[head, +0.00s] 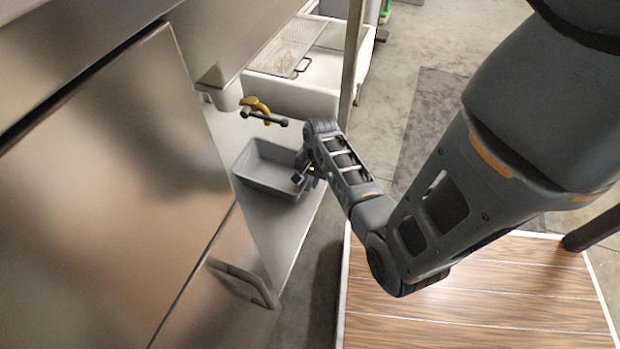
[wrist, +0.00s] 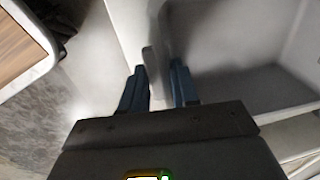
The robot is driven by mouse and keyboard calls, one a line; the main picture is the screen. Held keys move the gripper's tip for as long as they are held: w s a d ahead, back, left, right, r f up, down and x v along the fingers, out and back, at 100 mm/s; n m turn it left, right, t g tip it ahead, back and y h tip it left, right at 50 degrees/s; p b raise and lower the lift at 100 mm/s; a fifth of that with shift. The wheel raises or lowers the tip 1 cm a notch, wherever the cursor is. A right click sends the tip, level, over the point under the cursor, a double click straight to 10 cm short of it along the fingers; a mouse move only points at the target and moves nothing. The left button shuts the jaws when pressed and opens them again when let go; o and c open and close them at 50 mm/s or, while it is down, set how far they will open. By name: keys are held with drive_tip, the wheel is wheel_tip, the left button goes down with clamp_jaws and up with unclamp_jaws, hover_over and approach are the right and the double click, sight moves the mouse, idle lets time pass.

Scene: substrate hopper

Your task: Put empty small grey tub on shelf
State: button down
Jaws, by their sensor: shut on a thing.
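The small grey tub (head: 268,172) sits at the shelf (head: 282,222), below the hopper spout, and looks empty. My gripper (head: 305,178) is at the tub's right side in the head view. In the wrist view, my gripper's two blue fingers (wrist: 160,88) are shut on the tub's near wall, one on each side of it. The tub's inside (wrist: 235,75) fills the right of that view. The tub's underside is hidden, so I cannot tell whether it rests fully on the shelf.
A yellow valve with a dark handle (head: 262,110) sits just above and behind the tub. A white bin with a wire rack (head: 300,75) stands behind, with an upright post (head: 351,65) near it. A steel cabinet (head: 100,200) fills the left. A wooden-topped surface (head: 470,295) lies at the front right.

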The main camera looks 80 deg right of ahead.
drive_tip(key=c, duration=0.8)
unclamp_jaws()
wheel_tip(320, 180, up, 12)
drive_tip(key=s+p, duration=0.2)
drive_tip(key=p, duration=0.4)
drive_tip(key=w+a+r+n+t+h, duration=0.1)
drive_tip(key=a+r+n+t+h, duration=0.1)
drive_tip(key=a+n, duration=0.5)
drive_tip(key=a+r+n+t+h, duration=0.2)
drive_tip(key=a+n+t, duration=0.1)
drive_tip(key=a, duration=0.9)
drive_tip(key=s+a+r+n+t+y, duration=0.1)
drive_tip(key=s+a+r+n+t, duration=0.1)
drive_tip(key=r, duration=0.6)
drive_tip(key=s+a+r+n+t+y, duration=0.2)
drive_tip(key=a+r+n+t, duration=0.1)
drive_tip(key=a+r+n, duration=0.2)
drive_tip(key=s+a+r+n+t+y, duration=0.1)
drive_tip(key=s+a+r+n+t, duration=0.1)
drive_tip(key=a+r, duration=0.5)
drive_tip(key=shift+s+a+r+n+t, duration=0.15)
drive_tip(key=shift+r+n+t, duration=0.25)
drive_tip(key=shift+r, duration=0.9)
drive_tip(key=shift+s+a+r+n+t, duration=0.1)
drive_tip(key=shift+r+n+t, duration=0.3)
drive_tip(key=shift+r, duration=0.9)
